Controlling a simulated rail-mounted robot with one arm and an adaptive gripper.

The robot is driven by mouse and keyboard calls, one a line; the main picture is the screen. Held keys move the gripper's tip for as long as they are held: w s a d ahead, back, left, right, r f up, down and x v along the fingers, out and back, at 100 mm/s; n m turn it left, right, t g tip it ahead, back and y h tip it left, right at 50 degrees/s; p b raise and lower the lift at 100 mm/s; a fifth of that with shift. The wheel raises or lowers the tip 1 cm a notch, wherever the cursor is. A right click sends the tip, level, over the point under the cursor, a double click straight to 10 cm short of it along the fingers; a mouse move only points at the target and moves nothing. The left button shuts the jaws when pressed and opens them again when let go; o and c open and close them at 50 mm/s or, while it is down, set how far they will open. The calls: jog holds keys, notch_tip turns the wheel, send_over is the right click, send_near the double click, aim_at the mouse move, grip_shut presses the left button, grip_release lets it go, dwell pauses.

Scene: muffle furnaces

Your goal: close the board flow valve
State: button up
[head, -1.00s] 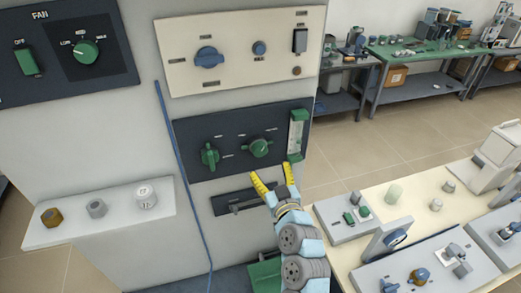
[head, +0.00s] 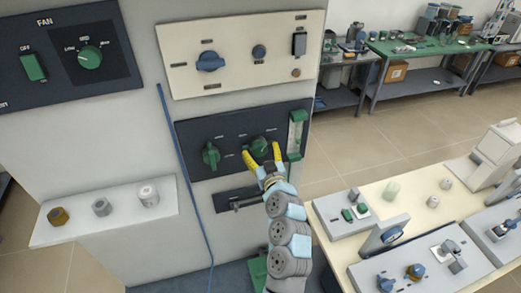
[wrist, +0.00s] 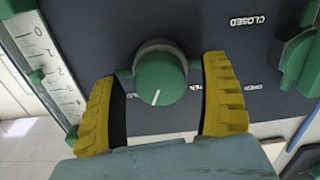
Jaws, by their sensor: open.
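The dark board (head: 190,130) on the furnace front carries two green controls and a flow gauge (head: 297,135). The round green knob (head: 259,143) in its middle also shows in the wrist view (wrist: 159,75), with a white pointer line toward the picture's bottom. The green handle (head: 210,155) to its left shows at the right edge of the wrist view (wrist: 298,60), near upside-down CLOSED and OPEN labels. My gripper (head: 263,154) is open; its yellow fingers stand on either side of the round knob (wrist: 160,85), with small gaps visible. Which control is the flow valve I cannot tell.
A cream panel (head: 240,80) with a blue knob sits above the board, and a slotted dark plate (head: 225,203) below. A blue cable (head: 185,160) hangs at left. A shelf (head: 125,218) holds small parts. A bench (head: 410,205) with devices stands at right.

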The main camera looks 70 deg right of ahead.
jog(key=c, duration=1.2)
jog(key=shift+m, duration=0.3)
jog(key=shift+f+m+b, duration=0.1)
jog(key=shift+m+b, duration=0.65)
jog(key=shift+m, duration=0.15)
jog(key=m+b, duration=0.2)
jog(key=m, duration=0.2)
jog(key=m+b, duration=0.1)
jog(key=m, duration=0.5)
